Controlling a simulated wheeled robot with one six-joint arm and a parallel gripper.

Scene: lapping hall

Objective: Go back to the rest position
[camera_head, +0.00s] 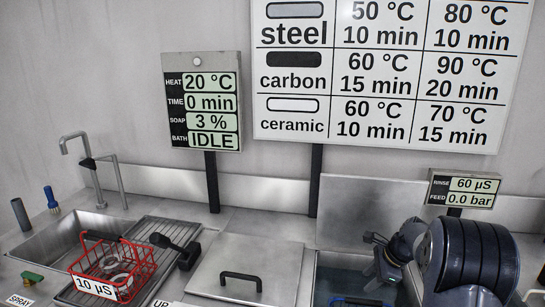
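My gripper (371,254) is at the right, in front of the wall and over the open tank (330,272). Its two dark fingers point left and stand apart, with nothing seen between them. My dark, rounded arm links fill the lower right and hide part of the counter and tank.
A red wire basket (133,283) tagged 10 µS holds grey rings on the ribbed drainboard (160,232). A black-handled lid (253,258) covers the middle bath. Left is a sink (50,240) with a tap (95,170). A panel (202,100) reads IDLE. Something blue (360,301) shows low in the tank.

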